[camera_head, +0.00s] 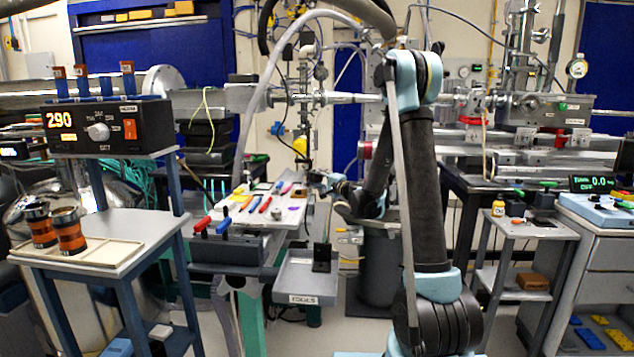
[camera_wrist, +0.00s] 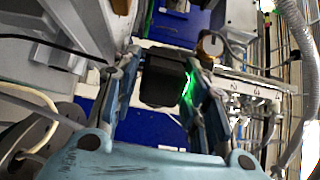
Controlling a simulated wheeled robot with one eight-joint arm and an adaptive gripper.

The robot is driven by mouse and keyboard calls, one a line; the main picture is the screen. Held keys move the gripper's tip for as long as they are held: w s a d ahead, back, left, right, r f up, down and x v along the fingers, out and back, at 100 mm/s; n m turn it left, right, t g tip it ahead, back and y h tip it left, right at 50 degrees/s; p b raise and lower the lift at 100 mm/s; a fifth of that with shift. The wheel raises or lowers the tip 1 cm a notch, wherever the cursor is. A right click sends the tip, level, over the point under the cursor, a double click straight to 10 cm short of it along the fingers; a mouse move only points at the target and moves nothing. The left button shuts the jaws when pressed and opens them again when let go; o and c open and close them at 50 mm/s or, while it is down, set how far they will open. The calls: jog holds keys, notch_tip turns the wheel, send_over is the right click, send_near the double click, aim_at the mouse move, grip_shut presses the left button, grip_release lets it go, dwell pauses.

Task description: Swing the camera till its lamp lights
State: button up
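In the wrist view a dark, boxy body, which I take to be the camera (camera_wrist: 163,86), sits between the two fingers of my gripper (camera_wrist: 163,68). The fingers lie close along its left and right sides and look shut on it; the exact contact is hard to see. A bright green glow shows at its right side and falls on the right finger. The lamp itself is not clearly visible. In the head view my gripper (camera_head: 326,181) is small, near the right side of the white bench top, and the camera is hard to make out there.
A white bench top (camera_head: 238,214) with coloured-handled tools lies left of my gripper. A grey tray (camera_head: 303,282) is below it. A black box (camera_head: 110,126) reading 290 stands at the left. Beamline pipes and hoses run behind. A side table (camera_head: 533,231) is at the right.

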jog(key=shift+w+a, duration=0.15)
jog(key=shift+w, duration=0.05)
grip_shut()
jog(key=shift+n+g+y, duration=0.3)
jog(key=shift+y, duration=0.1)
grip_release()
